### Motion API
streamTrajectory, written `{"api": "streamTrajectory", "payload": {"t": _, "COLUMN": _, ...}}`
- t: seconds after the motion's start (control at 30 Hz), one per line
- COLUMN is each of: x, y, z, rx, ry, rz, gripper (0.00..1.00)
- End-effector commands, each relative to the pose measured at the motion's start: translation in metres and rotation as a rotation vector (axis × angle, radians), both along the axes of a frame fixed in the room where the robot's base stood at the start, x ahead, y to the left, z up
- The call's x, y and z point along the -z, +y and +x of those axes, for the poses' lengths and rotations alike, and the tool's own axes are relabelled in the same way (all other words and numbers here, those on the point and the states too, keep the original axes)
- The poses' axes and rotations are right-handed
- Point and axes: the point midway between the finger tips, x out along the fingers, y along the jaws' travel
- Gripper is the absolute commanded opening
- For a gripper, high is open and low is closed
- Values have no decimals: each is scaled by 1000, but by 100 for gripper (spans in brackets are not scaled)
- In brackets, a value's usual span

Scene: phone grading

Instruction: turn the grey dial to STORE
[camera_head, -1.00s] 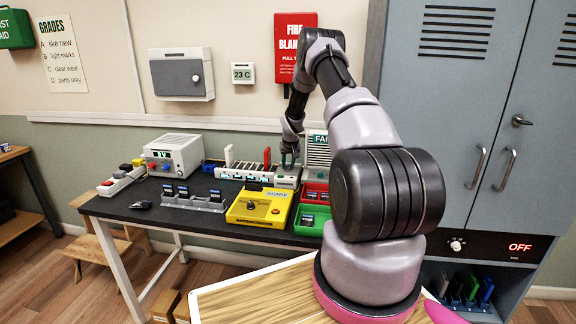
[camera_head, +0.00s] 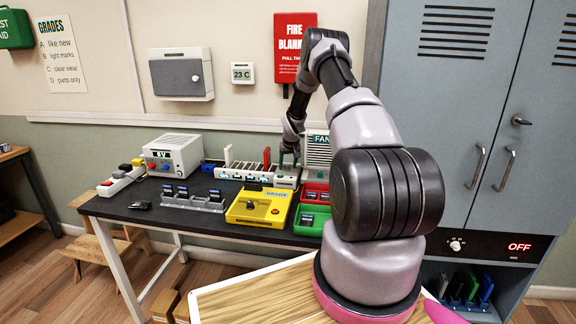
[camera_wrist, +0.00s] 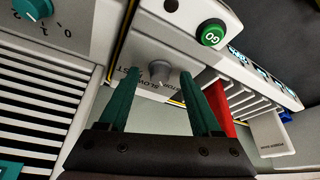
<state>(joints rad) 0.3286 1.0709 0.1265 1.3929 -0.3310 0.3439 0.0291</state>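The grey dial (camera_wrist: 160,70) is a small knob on the pale face of a charger unit in the wrist view. Printed words around it include SLOW and what looks like FAST and STORE; they are tilted and partly hard to read. My gripper (camera_wrist: 163,88) has two teal fingers, spread apart on either side of the dial in the picture, with nothing between them. I cannot tell whether they touch it. In the head view my gripper (camera_head: 289,160) hangs over the unit (camera_head: 287,177) at the back of the bench; the dial cannot be made out there.
A green GO button (camera_wrist: 211,33) and a red upright piece (camera_wrist: 220,106) are close to the fingers. The fan box (camera_head: 317,150) stands right of my gripper. The yellow grading box (camera_head: 258,207) and red tray (camera_head: 315,187) lie in front.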

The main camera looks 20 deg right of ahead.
Motion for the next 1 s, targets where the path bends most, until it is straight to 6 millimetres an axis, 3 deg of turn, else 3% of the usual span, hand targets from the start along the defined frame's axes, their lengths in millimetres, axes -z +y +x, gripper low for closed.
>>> {"api": "streamTrajectory", "payload": {"t": 0.17, "x": -8, "y": 0, "z": -2, "rx": 0, "ry": -1, "rz": 0, "gripper": 65}}
{"api": "streamTrajectory", "payload": {"t": 0.5, "x": -68, "y": 4, "z": -26, "rx": 1, "ry": -2, "rz": -1, "gripper": 65}}
{"api": "streamTrajectory", "payload": {"t": 0.7, "x": -93, "y": 6, "z": -37, "rx": 0, "ry": -1, "rz": 0, "gripper": 65}}
{"api": "streamTrajectory", "payload": {"t": 1.0, "x": -100, "y": 7, "z": -41, "rx": 0, "ry": 1, "rz": 0, "gripper": 65}}
